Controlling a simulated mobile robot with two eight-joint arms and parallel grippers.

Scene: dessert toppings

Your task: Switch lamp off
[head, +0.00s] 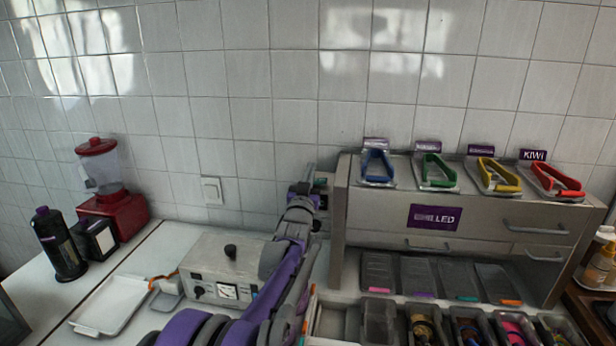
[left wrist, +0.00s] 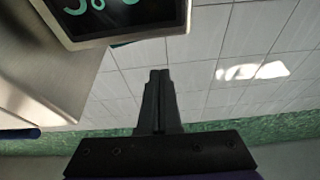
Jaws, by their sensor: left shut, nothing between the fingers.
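I cannot make out a lamp in either view. A white wall switch (head: 211,190) is on the tiled wall, left of the middle in the head view. My left gripper (head: 311,172) is raised near the wall, by the left side of the steel cabinet. In the left wrist view its fingers (left wrist: 158,76) are shut together with nothing between them. A dark panel with teal marks (left wrist: 120,16) shows beyond and above the fingertips, by a steel face. I cannot tell whether the fingers touch anything. My right gripper is not in view.
The steel cabinet (head: 385,222) carries several coloured-handled tongs on top. Topping bins (head: 380,312) stand in front. A grey machine with a black knob (head: 230,252), a white tray (head: 108,304), a red blender (head: 112,205) and a dark bottle (head: 60,245) stand on the left counter.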

